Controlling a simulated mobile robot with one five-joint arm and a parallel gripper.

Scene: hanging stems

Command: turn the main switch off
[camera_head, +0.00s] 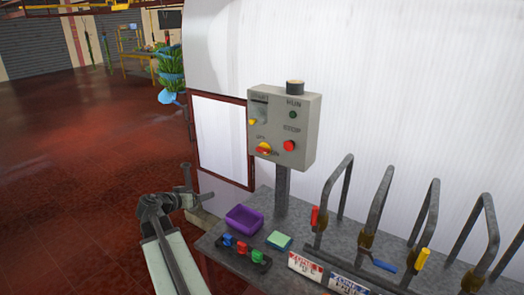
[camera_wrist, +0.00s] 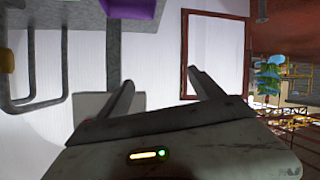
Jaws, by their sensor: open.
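The grey control box (camera_head: 284,128) stands on a post at the back of the bench. On its front, low on the left, is a red-and-yellow rotary switch (camera_head: 264,149) with small lettering around it, apparently the main switch. Its exact setting is too small to read. My gripper (camera_head: 184,184) is left of and below the box, beyond the bench's left edge, apart from the switch. In the wrist view, my gripper (camera_wrist: 163,88) has its fingers spread with nothing between them. A grey block partly behind one finger there may be the box; the switch cannot be made out.
On the bench are a purple tray (camera_head: 244,219), coloured clips (camera_head: 240,248) and several upright metal loops (camera_head: 378,215). The red floor at left is clear.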

